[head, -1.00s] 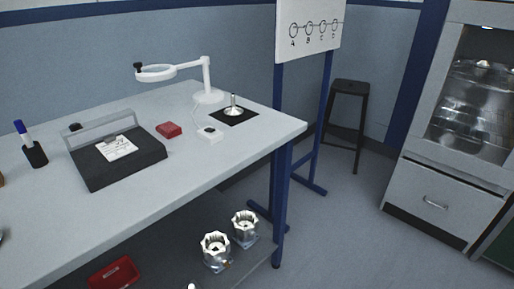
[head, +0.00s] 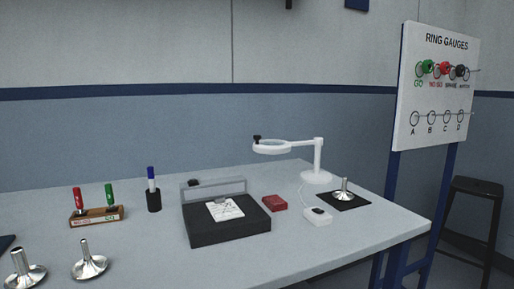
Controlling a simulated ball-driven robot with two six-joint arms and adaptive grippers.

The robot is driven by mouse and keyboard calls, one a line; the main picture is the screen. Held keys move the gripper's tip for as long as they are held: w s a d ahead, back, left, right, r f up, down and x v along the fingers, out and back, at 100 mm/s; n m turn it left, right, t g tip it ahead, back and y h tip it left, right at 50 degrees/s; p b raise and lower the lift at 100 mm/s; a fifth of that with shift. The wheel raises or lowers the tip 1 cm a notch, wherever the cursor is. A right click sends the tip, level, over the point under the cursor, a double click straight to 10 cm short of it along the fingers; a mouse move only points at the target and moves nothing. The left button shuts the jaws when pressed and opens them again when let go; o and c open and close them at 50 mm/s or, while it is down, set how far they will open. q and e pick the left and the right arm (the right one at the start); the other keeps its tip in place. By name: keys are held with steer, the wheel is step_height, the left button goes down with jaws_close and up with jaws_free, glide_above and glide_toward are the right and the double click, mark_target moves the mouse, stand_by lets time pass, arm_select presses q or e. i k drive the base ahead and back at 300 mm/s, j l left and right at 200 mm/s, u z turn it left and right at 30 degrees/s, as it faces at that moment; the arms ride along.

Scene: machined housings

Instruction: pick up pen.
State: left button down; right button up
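The pen (head: 152,177) has a blue top and a white body. It stands upright in a small black holder (head: 154,201) on the grey table (head: 330,245), left of the dark box with a paper on it. The pen's lower end is hidden inside the holder. Neither of my grippers shows in the head view.
A wooden block (head: 97,218) with red and green handled gauges stands left of the pen. Two shiny metal parts (head: 90,262) stand at the front left. The black box (head: 228,222), red block (head: 274,203) and white magnifier lamp (head: 317,177) stand to the right.

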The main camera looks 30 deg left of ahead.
mark_target(150, 169)
steer(key=j+u, duration=0.1)
steer(key=u, duration=0.8)
steer(key=i+l, duration=0.05)
